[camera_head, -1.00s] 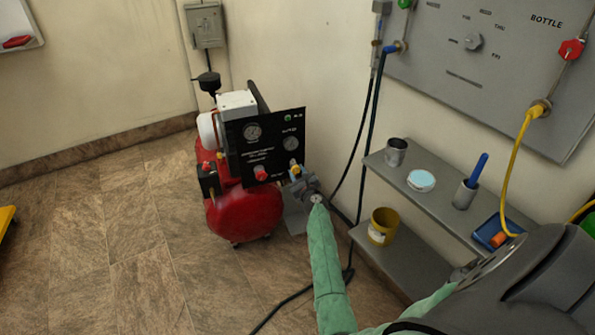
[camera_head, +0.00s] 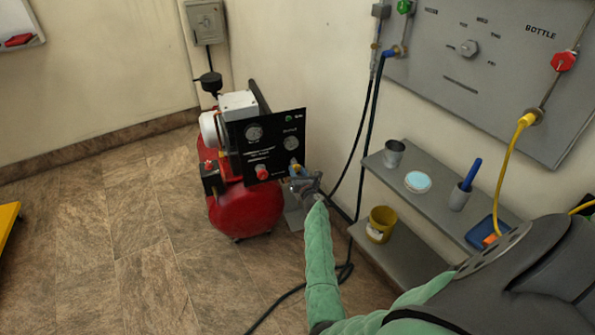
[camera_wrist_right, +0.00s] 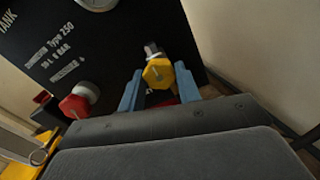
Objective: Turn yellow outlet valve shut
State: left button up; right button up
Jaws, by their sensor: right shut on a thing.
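The yellow outlet valve (camera_wrist_right: 158,72) is a faceted knob on the black compressor panel (camera_head: 268,150). In the right wrist view it sits between the two blue fingers of my right gripper (camera_wrist_right: 160,90), which is shut on it. In the head view my right gripper (camera_head: 296,178) is at the panel's lower right corner, with the green arm reaching up to it. It hides most of the valve there; only a small yellow bit (camera_head: 293,171) shows. My left gripper is not in view.
A red knob (camera_head: 262,172) sits left of the valve, and also shows in the wrist view (camera_wrist_right: 78,102). The red compressor tank (camera_head: 245,210) stands below. Wall shelves (camera_head: 430,205) with cups are at the right. Dark hoses hang behind my arm.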

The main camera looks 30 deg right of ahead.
jog(key=shift+f, duration=0.1)
dwell(0.3)
jog(key=o, duration=1)
jog(key=shift+c, duration=0.2)
jog(key=shift+s, duration=0.15)
jog(key=v, duration=0.7)
jog(key=shift+s, duration=0.25)
